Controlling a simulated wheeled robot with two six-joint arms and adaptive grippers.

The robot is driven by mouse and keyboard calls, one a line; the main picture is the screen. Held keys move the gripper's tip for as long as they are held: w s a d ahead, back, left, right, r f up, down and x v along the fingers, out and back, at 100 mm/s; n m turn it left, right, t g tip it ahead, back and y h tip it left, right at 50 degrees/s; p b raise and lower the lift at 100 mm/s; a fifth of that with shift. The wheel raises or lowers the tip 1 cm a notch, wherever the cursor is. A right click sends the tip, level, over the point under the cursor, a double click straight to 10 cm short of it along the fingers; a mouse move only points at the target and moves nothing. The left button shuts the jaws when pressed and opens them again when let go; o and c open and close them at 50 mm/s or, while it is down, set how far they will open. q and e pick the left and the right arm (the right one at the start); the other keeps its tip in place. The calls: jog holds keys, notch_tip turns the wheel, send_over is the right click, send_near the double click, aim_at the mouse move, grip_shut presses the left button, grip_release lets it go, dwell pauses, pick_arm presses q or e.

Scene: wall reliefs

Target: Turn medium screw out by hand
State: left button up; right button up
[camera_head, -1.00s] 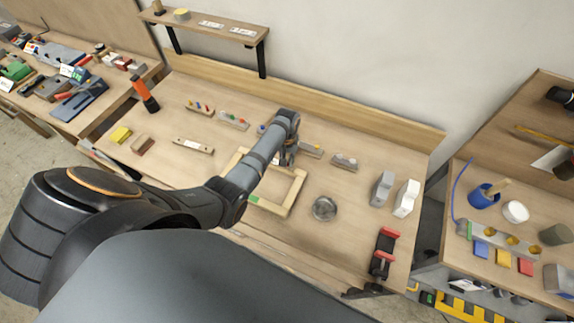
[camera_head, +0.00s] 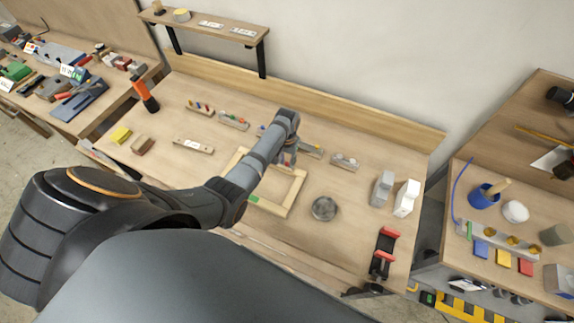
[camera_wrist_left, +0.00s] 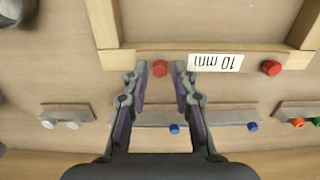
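A wooden frame (camera_head: 292,190) lies on the bench; its near bar in the left wrist view (camera_wrist_left: 225,61) carries a "10 mm" label and two red screw heads, one left (camera_wrist_left: 160,68) and one right (camera_wrist_left: 271,68). My left gripper (camera_wrist_left: 161,70) is open, with its fingertips on either side of the left red screw and a gap on each side. In the head view the left gripper (camera_head: 288,158) is over the frame's far edge. A metal bar beneath the fingers has blue screws (camera_wrist_left: 174,128). Which screw is the medium one cannot be told. The right gripper is not in view.
More bars with small coloured screws (camera_head: 233,121) line the back of the bench. A round metal dish (camera_head: 324,208) stands right of the frame, and a red-and-black clamp (camera_head: 384,252) sits at the front right. Bare bench lies between them.

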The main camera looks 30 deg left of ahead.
pick_arm(q)
jog(key=m, duration=0.8)
jog(key=shift+m, duration=0.4)
jog(key=m, duration=0.7)
grip_shut()
jog(key=n, duration=0.4)
jog(key=shift+n, duration=0.6)
jog(key=n, duration=0.3)
jog(key=shift+n, duration=1.1)
